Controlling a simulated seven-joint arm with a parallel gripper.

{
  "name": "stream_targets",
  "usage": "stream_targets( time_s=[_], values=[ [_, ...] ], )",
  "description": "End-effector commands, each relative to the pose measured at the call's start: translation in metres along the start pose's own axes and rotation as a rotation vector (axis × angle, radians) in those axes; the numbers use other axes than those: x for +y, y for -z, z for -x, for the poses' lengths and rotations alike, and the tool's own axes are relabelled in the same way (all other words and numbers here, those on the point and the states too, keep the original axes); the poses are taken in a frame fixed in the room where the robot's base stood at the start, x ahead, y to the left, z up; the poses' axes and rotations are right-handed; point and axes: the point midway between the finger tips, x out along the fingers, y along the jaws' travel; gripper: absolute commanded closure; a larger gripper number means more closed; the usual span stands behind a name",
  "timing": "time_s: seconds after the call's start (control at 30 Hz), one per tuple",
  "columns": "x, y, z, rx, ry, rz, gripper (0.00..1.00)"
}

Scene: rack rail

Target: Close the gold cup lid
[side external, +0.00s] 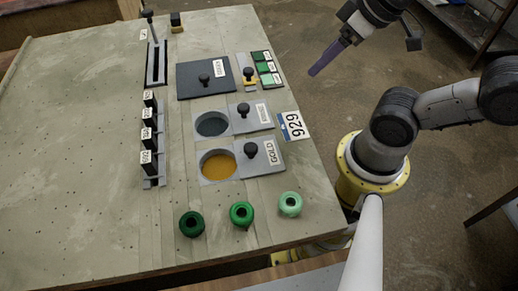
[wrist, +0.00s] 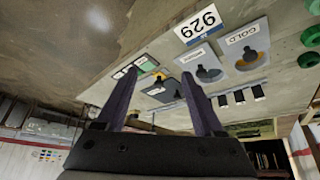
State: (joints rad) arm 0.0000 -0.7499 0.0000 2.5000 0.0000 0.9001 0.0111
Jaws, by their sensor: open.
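The gold cup (side external: 219,166) is a round opening with an orange-yellow inside, set in a grey plate near the board's right side. Its lid (side external: 270,162), a grey plate with a black knob and a GOLD label, sits to the right of the opening and leaves most of it uncovered. In the wrist view the gold lid (wrist: 240,35) is at the upper right. My gripper (side external: 313,72) is in the air off the board's right edge, well apart from the lid. In the wrist view my gripper (wrist: 158,74) shows two purple fingers spread apart with nothing between them.
A second grey-lidded cup (side external: 212,124) stands just behind the gold one, also uncovered. A dark plate with a knob (side external: 205,78) lies farther back. Green rings (side external: 241,214) sit at the front. A 929 card (side external: 292,125) lies near the right edge. Labelled black blocks (side external: 149,135) stand left.

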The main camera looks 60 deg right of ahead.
Motion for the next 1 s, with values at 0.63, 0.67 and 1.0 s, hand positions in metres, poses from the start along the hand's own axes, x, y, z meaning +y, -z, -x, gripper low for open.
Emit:
stream_targets(
  time_s=[0.63, 0.67, 1.0],
  values=[
    [-0.071, -0.016, 0.002, -0.753, 0.165, -1.673, 1.0],
    [-0.071, -0.012, 0.001, -0.783, 0.175, -1.736, 1.0],
    [-0.051, 0.001, -0.013, -0.811, 0.206, -1.95, 1.0]
  ],
)
